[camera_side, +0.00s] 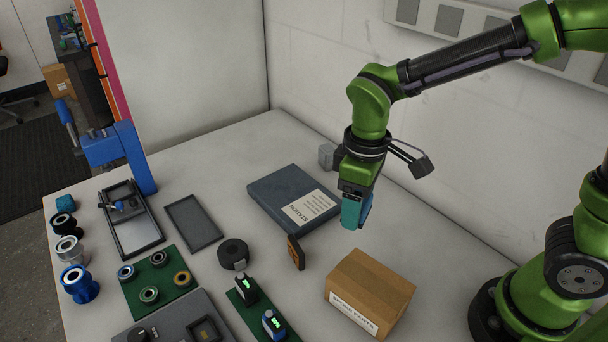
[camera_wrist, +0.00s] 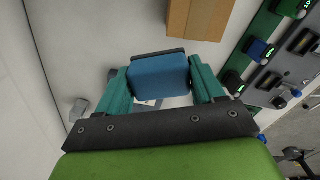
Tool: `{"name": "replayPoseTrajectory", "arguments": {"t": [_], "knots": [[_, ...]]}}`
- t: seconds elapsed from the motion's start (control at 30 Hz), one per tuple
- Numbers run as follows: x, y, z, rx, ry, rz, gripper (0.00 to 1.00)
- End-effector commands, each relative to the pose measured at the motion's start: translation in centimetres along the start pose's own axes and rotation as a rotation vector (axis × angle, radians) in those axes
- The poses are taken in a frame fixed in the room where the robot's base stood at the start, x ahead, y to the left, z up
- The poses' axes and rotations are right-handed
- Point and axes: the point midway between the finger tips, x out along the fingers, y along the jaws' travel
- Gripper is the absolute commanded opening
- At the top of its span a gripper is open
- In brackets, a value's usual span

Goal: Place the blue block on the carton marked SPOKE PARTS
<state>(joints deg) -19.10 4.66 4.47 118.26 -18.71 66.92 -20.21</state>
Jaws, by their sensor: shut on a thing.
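My gripper (camera_side: 354,214) has teal fingers and hangs in the air behind and slightly left of the carton. It is shut on the blue block (camera_side: 367,205), which is mostly hidden behind a finger in the side view. In the wrist view the blue block (camera_wrist: 158,76) sits between the two fingers, clear of the table. The brown cardboard carton (camera_side: 372,285) stands on the table with a white label on its front reading SPOKE PARTS. Its flat top is bare. The carton (camera_wrist: 199,18) also shows at the top of the wrist view, apart from the block.
A dark blue binder (camera_side: 273,193) lies left of my gripper, with a grey block (camera_side: 326,156) behind it. Devices on a green strip (camera_side: 238,300) stand front left.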

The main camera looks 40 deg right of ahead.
Motion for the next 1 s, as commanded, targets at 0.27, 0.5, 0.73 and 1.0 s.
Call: {"name": "replayPoseTrajectory", "arguments": {"t": [0.27,0.5,0.73,1.0], "knots": [[-1.6,-6.6,4.3,-0.727,0.001,0.002,0.38],[-1.4,-7.4,6.1,-1.058,-0.002,0.000,0.38],[1.0,-7.3,6.2,-1.128,-0.006,-0.003,0.38],[4.3,-7.3,6.2,-1.125,-0.007,-0.004,0.38]]}}
